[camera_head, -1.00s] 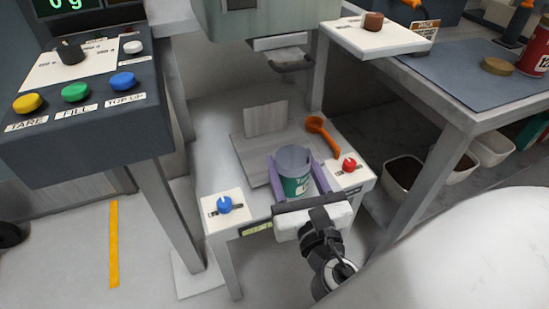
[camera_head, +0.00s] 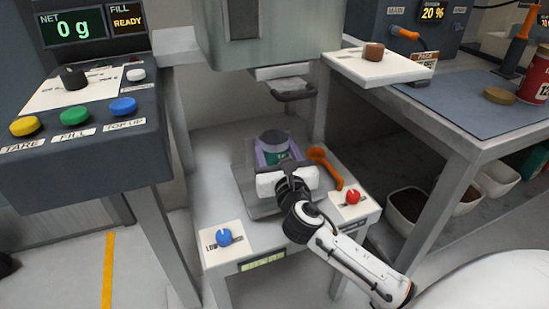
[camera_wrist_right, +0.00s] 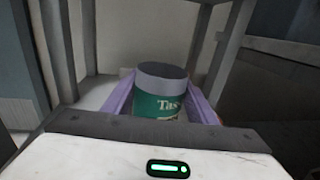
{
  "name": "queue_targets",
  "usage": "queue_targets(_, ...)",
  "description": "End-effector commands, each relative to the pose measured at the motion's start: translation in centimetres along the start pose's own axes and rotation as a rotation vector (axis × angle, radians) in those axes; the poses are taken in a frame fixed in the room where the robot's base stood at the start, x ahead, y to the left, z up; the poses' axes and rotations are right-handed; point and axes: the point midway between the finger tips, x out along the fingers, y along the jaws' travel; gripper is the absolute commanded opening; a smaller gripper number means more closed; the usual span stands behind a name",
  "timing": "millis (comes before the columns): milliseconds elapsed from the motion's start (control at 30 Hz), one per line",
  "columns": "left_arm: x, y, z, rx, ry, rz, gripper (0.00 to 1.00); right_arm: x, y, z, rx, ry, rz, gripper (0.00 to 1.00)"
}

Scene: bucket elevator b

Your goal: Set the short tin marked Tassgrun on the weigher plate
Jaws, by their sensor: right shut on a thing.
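The short tin (camera_head: 273,138), green with a grey top band, is upright between the purple fingers of my right gripper (camera_head: 276,152). In the right wrist view the tin (camera_wrist_right: 160,100) shows part of its label, "Tas", and a finger lies along each side of it. The tin is over the rear part of the grey weigher plate (camera_head: 244,182). My gripper's white body covers the middle of the plate, and the tin's base is hidden, so I cannot tell whether it touches the plate. My left gripper is not in view.
An orange scoop (camera_head: 325,166) lies close to the right of the gripper. A blue knob (camera_head: 224,237) and a red knob (camera_head: 353,197) stand at the front corners. A spout (camera_head: 290,88) hangs behind and above. The net display (camera_head: 73,29) reads 0 g.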

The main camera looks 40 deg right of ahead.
Motion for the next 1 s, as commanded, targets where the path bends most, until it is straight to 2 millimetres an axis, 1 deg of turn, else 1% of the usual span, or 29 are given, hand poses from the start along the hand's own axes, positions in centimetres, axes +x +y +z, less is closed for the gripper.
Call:
queue_targets(33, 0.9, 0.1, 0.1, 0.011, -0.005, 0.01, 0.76, -0.1, 0.0, -1.6, 0.0, 0.004, -0.001, 0.34)
queue_targets(133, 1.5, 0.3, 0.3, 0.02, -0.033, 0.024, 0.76, -0.1, 0.0, -2.8, 0.0, 0.004, -0.001, 0.34)
queue_targets(467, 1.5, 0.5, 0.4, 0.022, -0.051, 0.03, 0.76, -0.1, 0.0, -2.9, 0.0, 0.002, 0.0, 0.34)
queue_targets(567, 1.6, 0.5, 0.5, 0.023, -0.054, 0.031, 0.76, -0.1, 0.0, -3.2, -0.001, 0.003, 0.0, 0.34)
queue_targets(600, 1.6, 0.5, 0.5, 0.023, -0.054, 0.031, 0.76, -0.1, 0.0, -3.1, -0.001, 0.003, 0.0, 0.59)
queue_targets(933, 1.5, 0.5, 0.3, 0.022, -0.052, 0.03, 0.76, -0.1, 0.0, -2.8, 0.0, 0.002, 0.0, 0.6)
queue_targets(1000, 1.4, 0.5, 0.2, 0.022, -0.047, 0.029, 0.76, -0.6, 0.1, -2.9, -0.001, 0.004, 0.0, 0.6)
